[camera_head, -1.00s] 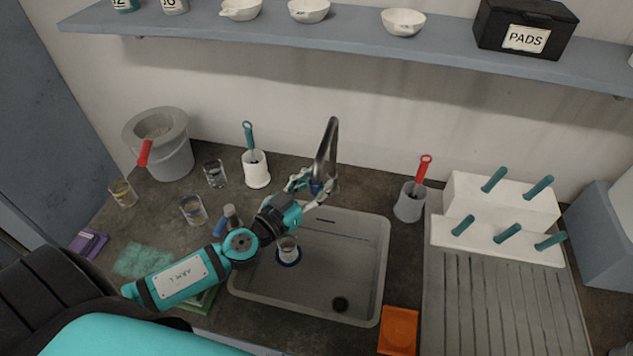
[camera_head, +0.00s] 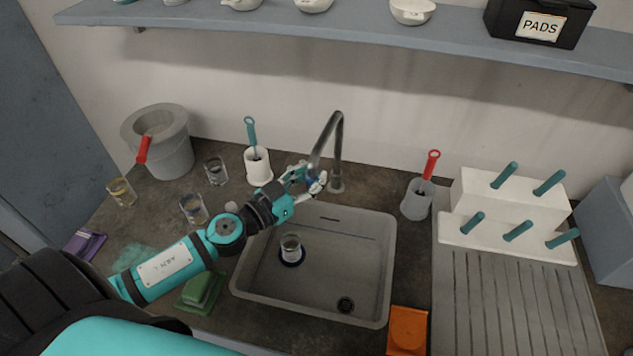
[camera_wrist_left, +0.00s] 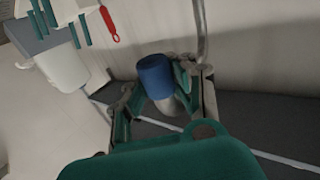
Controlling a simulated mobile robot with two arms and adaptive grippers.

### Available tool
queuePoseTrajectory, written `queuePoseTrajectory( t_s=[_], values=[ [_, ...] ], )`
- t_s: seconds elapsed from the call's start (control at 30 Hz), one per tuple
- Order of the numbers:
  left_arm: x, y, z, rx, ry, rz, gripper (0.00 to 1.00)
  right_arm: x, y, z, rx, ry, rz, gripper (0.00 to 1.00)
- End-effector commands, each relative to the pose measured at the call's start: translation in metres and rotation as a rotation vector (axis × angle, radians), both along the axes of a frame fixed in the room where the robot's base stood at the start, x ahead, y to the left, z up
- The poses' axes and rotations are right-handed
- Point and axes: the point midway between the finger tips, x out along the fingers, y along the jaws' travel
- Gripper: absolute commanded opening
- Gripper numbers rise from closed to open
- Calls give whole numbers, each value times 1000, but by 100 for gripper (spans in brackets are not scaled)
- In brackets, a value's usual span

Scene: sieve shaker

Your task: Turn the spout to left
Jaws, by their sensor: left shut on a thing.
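The metal spout (camera_head: 337,135) rises from the counter behind the sink and arches over to the left. Its end, with a blue tip, is at my left gripper (camera_head: 312,180). In the left wrist view the blue tip (camera_wrist_left: 155,76) sits between the fingers of my left gripper (camera_wrist_left: 163,100), which is shut on it. The spout's pipe (camera_wrist_left: 201,30) shows behind it in that view. The grey sink (camera_head: 385,262) lies below. My right gripper is in neither view.
A glass on a blue ring (camera_head: 291,248) stands in the sink. White brush holder (camera_head: 258,168) and grey brush holder (camera_head: 413,203) flank the spout. Glasses (camera_head: 193,208) and a grey bucket (camera_head: 165,150) stand at left. A drying rack (camera_head: 500,217) is at right.

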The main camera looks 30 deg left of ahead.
Motion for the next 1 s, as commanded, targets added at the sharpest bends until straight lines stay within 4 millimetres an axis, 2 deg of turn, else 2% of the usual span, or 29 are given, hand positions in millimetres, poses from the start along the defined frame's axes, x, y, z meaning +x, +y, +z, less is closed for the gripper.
queuePoseTrajectory(
  t_s=[0.03, 0.1, 0.3, 0.43, 0.6, 1.0],
  values=[
    [-1, 3, -11, 3, 2, -35, 0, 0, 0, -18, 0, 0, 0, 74],
    [-2, 9, -12, 4, 3, -85, 0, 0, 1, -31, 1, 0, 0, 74],
    [-1, 36, -10, 2, 7, -221, 0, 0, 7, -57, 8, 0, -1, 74],
    [1, 52, -6, 2, 9, -298, 0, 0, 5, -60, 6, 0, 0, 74],
    [3, 65, -4, 0, 10, -294, 0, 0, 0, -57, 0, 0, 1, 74],
    [6, 75, -6, 1, 12, -292, 0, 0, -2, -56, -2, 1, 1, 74]
  ],
)
